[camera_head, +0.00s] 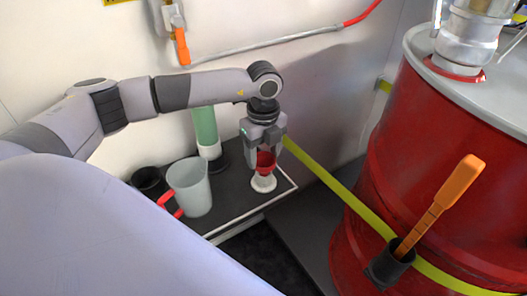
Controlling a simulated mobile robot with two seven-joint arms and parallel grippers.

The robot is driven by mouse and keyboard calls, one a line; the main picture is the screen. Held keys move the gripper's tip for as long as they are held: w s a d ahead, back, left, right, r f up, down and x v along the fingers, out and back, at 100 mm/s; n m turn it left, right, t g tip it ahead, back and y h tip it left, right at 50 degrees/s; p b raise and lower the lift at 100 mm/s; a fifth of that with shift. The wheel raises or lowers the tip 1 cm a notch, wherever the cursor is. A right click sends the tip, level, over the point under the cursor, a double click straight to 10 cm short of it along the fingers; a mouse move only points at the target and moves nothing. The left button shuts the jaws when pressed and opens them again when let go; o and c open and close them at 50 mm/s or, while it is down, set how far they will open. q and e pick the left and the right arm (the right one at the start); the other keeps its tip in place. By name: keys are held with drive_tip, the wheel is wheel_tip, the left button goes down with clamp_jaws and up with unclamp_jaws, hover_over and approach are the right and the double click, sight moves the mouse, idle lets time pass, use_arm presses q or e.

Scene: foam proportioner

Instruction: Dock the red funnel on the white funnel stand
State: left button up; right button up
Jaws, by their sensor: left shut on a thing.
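My left gripper (265,153) points down over the right end of the dark shelf and is shut on the red funnel (265,163). The white funnel stand (263,184) stands on the shelf directly below the funnel. The funnel's lower end is at the top of the stand; I cannot tell whether it is seated or just above it. The fingers hide part of the funnel's sides. My right gripper is not in view.
On the shelf (233,205), a clear jug (190,188) with a red handle, a black cup (148,180) and a green-and-white cylinder (206,130) stand left of the stand. A big red drum (430,150) with a yellow strap stands right. An orange tool (445,200) sits in a black holder.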

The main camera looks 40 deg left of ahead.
sight(263, 159)
use_arm(q)
drive_tip(key=shift+r, duration=0.1)
drive_tip(key=shift+f+b, duration=0.3)
drive_tip(key=shift+f, duration=0.5)
idle(0.5)
drive_tip(key=o, duration=0.7)
drive_tip(key=shift+o, duration=0.2)
wheel_tip(263, 159, up, 11)
drive_tip(key=p, duration=0.9)
